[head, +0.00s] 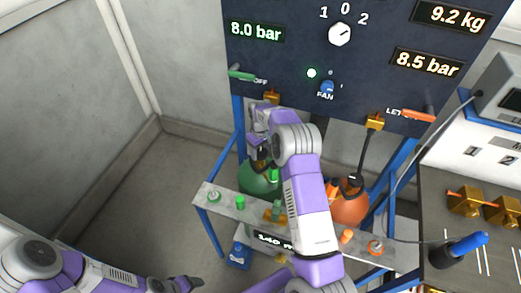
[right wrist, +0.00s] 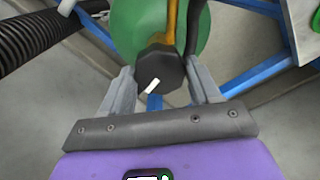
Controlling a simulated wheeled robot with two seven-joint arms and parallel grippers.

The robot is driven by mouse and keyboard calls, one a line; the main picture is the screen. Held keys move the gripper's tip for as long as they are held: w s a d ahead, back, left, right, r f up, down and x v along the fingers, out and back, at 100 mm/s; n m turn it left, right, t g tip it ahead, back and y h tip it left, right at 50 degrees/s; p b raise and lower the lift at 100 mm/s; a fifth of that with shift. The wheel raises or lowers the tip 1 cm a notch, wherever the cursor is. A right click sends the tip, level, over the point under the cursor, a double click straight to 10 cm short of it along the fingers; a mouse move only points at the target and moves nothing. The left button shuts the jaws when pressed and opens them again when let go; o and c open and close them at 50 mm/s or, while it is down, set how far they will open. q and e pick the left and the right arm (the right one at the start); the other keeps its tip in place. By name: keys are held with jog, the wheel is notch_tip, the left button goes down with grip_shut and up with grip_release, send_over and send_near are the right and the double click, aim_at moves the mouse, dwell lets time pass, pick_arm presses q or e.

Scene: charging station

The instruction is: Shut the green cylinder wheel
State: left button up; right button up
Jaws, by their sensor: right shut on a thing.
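The green cylinder (head: 252,182) stands behind the grey bench rail, partly hidden by my right arm. Its dark, many-sided wheel with a white mark shows in the right wrist view (right wrist: 160,68), in front of the green cylinder body (right wrist: 130,25). My right gripper (right wrist: 159,76) has one finger on each side of the wheel and is shut on it. In the head view my right gripper (head: 260,152) is over the cylinder's top, and the wheel is mostly hidden there. My left gripper (head: 182,284) is low at the left, far from the cylinder; its fingers are too small to read.
An orange cylinder (head: 350,208) stands to the right. The grey rail (head: 325,234) with green and orange fittings runs in front of both. A dark panel (head: 285,55) with readouts, a dial and levers is behind. A corrugated black hose (right wrist: 30,40) passes near the wheel.

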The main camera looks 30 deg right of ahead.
aim_at(260, 152)
jog(key=shift+m, duration=1.5)
jog(key=o, duration=1.1)
jog(key=shift+c, duration=0.2)
jog(key=shift+r+p, duration=0.5)
jog(key=shift+r, duration=3.35)
